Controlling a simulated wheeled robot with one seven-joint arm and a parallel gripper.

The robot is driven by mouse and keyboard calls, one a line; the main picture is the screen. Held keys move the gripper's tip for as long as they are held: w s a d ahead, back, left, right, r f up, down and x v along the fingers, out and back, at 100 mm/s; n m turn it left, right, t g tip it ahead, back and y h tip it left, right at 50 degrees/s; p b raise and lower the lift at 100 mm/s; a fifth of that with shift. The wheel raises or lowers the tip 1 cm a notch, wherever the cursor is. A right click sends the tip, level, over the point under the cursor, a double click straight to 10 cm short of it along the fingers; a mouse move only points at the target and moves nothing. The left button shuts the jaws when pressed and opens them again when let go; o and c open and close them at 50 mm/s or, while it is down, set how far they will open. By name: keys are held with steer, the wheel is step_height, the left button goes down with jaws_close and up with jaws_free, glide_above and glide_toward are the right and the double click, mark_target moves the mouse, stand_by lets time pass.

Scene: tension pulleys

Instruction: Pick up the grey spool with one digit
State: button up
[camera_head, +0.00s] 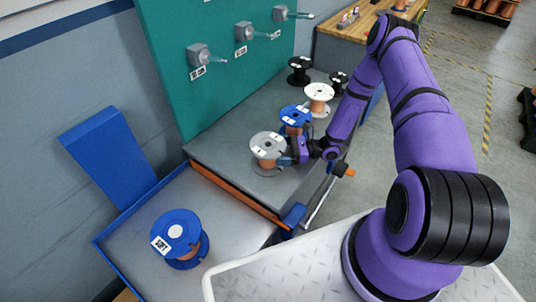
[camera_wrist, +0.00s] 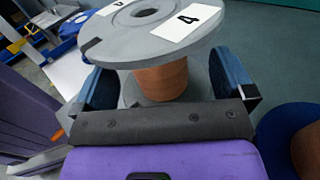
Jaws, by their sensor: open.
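The grey spool (camera_head: 268,146) stands upright on the grey bench near its front edge in the head view. In the wrist view the grey spool (camera_wrist: 150,30) fills the upper middle; its top flange carries white labels, one reading 4, and copper-coloured winding shows below. My gripper (camera_head: 286,158) is at the right side of the spool in the head view. In the wrist view my gripper (camera_wrist: 165,85) is open, with one blue finger on each side of the copper core, under the top flange. I cannot tell whether either finger touches it.
A blue spool (camera_head: 295,117) stands close beside the grey one, with a white spool (camera_head: 318,95) and two black spools (camera_head: 299,66) behind. A larger blue spool (camera_head: 178,236) sits in the blue-edged tray (camera_head: 125,258). A green panel (camera_head: 180,60) with several pegs rises behind the bench (camera_head: 215,145).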

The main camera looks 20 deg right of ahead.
mark_target(268, 152)
steer(key=x, duration=0.4)
steer(key=shift+s+a+f, duration=0.1)
steer(key=shift+s+a, duration=0.05)
steer(key=shift+a, duration=0.3)
steer(key=c, duration=1.3)
